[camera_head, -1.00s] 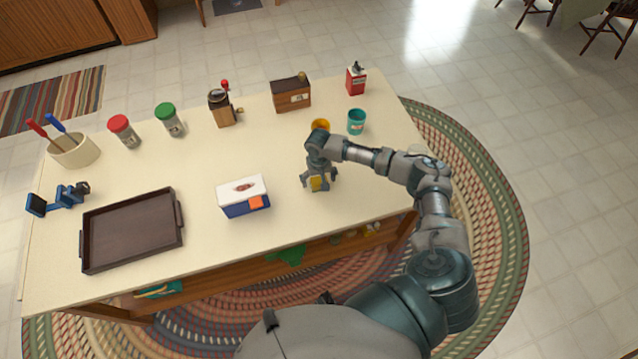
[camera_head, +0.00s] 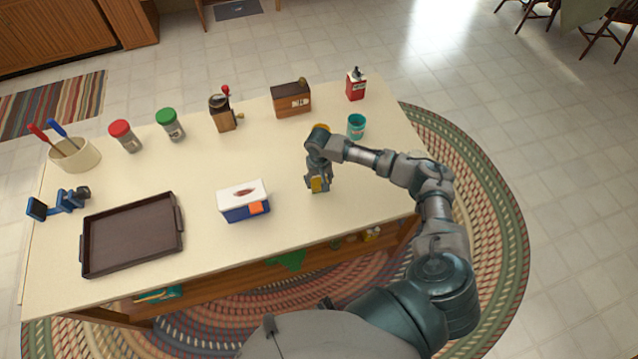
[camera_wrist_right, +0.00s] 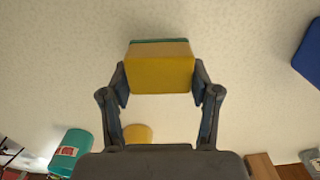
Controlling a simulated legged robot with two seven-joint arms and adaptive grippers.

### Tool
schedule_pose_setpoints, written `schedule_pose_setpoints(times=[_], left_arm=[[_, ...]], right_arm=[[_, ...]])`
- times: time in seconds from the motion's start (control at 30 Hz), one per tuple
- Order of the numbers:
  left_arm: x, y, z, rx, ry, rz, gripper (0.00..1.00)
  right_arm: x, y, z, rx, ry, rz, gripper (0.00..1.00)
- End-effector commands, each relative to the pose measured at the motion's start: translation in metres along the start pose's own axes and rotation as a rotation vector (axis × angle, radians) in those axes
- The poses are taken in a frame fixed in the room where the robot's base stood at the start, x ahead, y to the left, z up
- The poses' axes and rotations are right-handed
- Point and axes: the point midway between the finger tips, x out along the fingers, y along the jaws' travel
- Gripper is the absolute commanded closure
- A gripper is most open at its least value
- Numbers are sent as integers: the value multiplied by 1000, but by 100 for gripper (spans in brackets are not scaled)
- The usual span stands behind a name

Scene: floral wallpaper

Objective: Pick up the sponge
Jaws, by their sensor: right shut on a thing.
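The sponge (camera_head: 319,185) is a small yellow block with a green layer on one side. It is at the right part of the cream tabletop. My right gripper (camera_head: 319,179) points down over it and is shut on it. In the right wrist view the sponge (camera_wrist_right: 160,72) sits between the two fingers of my right gripper (camera_wrist_right: 160,80), one finger touching each side. I cannot tell whether the sponge still rests on the table. My left gripper is not in view.
A blue and white tissue box (camera_head: 243,201) stands left of the sponge. A teal cup (camera_head: 356,126) and a partly hidden yellow cup (camera_head: 321,128) stand behind my right gripper. A dark tray (camera_head: 131,235) lies further left.

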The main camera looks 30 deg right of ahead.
Motion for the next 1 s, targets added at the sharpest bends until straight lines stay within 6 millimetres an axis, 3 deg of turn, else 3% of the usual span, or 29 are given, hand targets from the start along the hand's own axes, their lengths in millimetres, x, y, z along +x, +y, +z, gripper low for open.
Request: schedule_pose_setpoints(times=[0.07, 0.17, 0.3, 0.6, 0.8, 1.0], left_arm=[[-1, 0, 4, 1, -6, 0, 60], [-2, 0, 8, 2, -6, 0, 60], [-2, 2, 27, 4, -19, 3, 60], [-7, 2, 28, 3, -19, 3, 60], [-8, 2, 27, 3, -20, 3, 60], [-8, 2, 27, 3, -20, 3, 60]], right_arm=[[-13, -1, 0, 0, 3, -2, 62], [-12, -6, 21, -5, -2, 0, 62], [-16, -17, 55, -6, -1, -2, 62], [-22, -41, 127, -4, -2, -2, 62], [-24, -47, 148, -1, -1, -1, 62], [-25, -49, 153, 0, 0, -1, 62]])
